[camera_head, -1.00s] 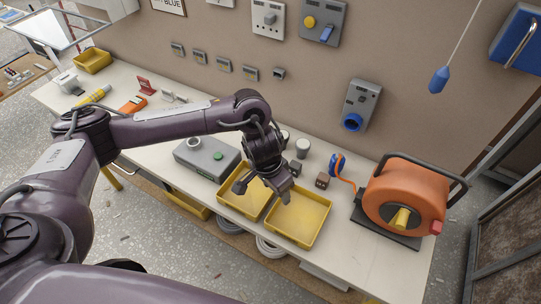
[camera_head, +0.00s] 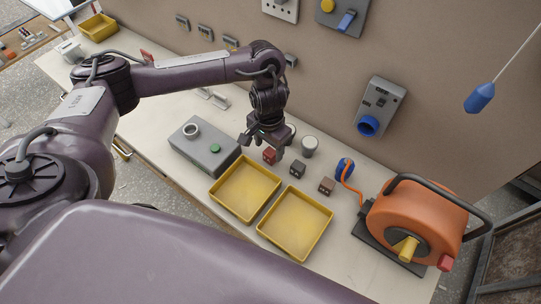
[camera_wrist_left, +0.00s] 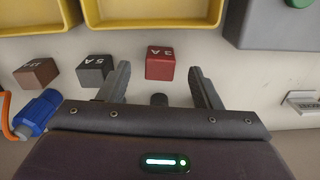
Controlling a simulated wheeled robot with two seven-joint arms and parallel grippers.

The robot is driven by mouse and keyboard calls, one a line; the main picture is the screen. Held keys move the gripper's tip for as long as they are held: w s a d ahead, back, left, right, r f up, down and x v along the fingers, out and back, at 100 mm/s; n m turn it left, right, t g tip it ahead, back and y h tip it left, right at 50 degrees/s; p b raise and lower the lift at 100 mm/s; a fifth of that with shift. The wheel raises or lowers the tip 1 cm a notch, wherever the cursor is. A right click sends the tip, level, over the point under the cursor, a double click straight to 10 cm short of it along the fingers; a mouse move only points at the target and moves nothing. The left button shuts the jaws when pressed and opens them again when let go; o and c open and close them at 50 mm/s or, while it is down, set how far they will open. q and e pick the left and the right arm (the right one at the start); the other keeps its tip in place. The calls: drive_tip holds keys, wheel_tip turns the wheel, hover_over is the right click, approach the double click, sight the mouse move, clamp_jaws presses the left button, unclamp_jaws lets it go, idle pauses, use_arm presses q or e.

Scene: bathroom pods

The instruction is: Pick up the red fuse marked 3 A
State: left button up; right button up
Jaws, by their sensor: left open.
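The red fuse (camera_head: 269,155) is a small red block on the bench, behind the yellow trays. In the left wrist view the red fuse (camera_wrist_left: 160,63) shows the marking 3 A and stands a little beyond the fingertips, between their lines. My left gripper (camera_head: 262,146) is open and empty, just above and beside the red fuse; its two fingers also show in the left wrist view (camera_wrist_left: 160,72). A dark grey fuse (camera_wrist_left: 96,70) marked 5 A stands beside the left-hand finger. A brown fuse (camera_wrist_left: 37,72) stands further left. My right gripper is not in view.
Two yellow trays (camera_head: 219,188) (camera_head: 260,230) lie empty in front of the fuses. A grey box (camera_head: 205,160) with a green button is at left. An orange cable reel (camera_head: 415,215), blue plug (camera_head: 345,167) and pale cylinder (camera_head: 309,146) stand nearby.

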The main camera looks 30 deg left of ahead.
sight(270, 152)
use_arm(q)
drive_tip(key=f, duration=0.2)
drive_tip(key=f+b, duration=0.1)
drive_tip(key=shift+w+d+f, duration=0.1)
drive_tip(key=shift+w+f, duration=0.1)
drive_tip(key=shift+w, duration=0.05)
drive_tip(key=shift+w+f, duration=0.1)
drive_tip(key=shift+f, duration=0.35)
drive_tip(key=shift+r, duration=0.1)
drive_tip(key=c, duration=1.1)
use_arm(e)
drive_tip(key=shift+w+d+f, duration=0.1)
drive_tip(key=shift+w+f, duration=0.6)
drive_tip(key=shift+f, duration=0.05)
